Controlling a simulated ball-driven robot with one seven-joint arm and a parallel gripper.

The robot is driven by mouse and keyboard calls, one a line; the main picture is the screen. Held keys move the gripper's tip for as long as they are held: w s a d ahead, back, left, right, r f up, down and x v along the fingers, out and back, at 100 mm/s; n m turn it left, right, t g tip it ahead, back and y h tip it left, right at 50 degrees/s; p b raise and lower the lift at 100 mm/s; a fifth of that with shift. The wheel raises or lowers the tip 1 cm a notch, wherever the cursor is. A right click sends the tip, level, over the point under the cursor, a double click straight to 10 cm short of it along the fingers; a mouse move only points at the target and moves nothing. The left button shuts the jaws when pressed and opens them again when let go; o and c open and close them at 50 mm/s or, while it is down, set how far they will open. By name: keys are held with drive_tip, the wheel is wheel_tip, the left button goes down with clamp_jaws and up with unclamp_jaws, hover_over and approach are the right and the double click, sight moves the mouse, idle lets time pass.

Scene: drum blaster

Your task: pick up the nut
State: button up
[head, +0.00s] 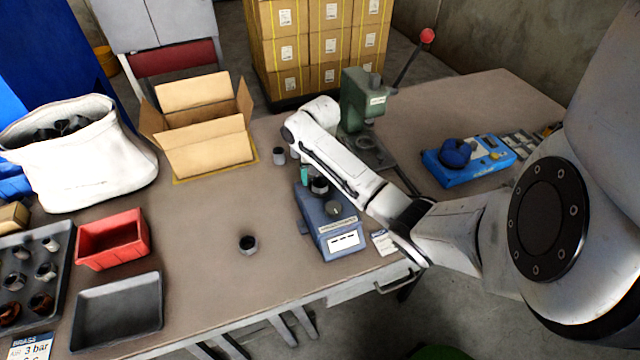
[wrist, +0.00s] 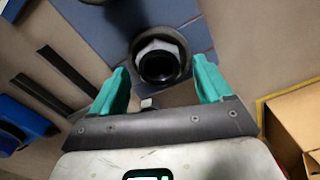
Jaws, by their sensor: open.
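The nut (wrist: 145,49) shows in the wrist view as a pale six-sided metal rim around a dark round opening. It sits on a blue bench device, which shows in the head view (head: 340,235); there a dark round piece (head: 319,187) on the device's top appears to be the same part. My gripper (wrist: 161,72) is open, with one teal finger on each side of the nut in the wrist picture. I cannot tell how far above the nut the fingertips are. In the head view my arm hides most of my gripper; a teal finger shows beside the device.
A green press (head: 362,105) stands just behind my arm. Loose fittings stand on the table (head: 200,262), one grey (head: 279,156) and one dark (head: 247,245). A cardboard box (head: 210,158), red bin (head: 112,240) and grey tray (head: 117,312) are left. A blue tool (head: 478,163) lies right.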

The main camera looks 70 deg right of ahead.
drive_tip(key=shift+f, duration=0.15)
drive_tip(key=c, duration=1.3)
